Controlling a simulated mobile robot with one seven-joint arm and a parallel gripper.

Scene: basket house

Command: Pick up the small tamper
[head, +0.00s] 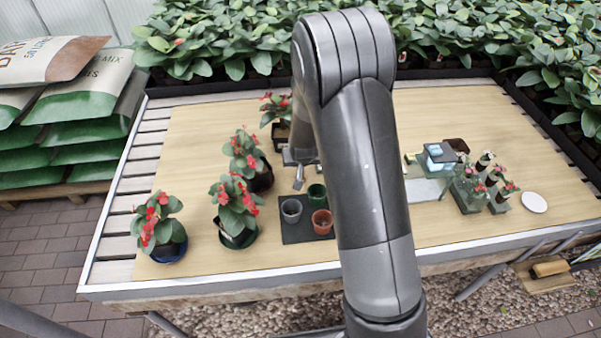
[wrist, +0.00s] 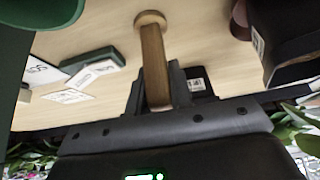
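The small tamper (wrist: 154,55) is a light wooden rod with a round disc at its far end, in the middle of the wrist view. My gripper (wrist: 160,88) has its dark fingers on both sides of the rod's near end and looks shut on it. The disc points away from the gripper over the tabletop; I cannot tell whether it touches the surface. In the head view my gripper (head: 298,172) is partly hidden behind my arm, above the table near the small pots. The tamper cannot be made out there.
A dark tray (head: 292,233) holds a grey pot (head: 291,210), a green pot (head: 316,192) and a terracotta pot (head: 322,222). Several red-flowered plants stand on the left of the table (head: 190,272). Glass vases and a white plate (head: 534,202) are at right.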

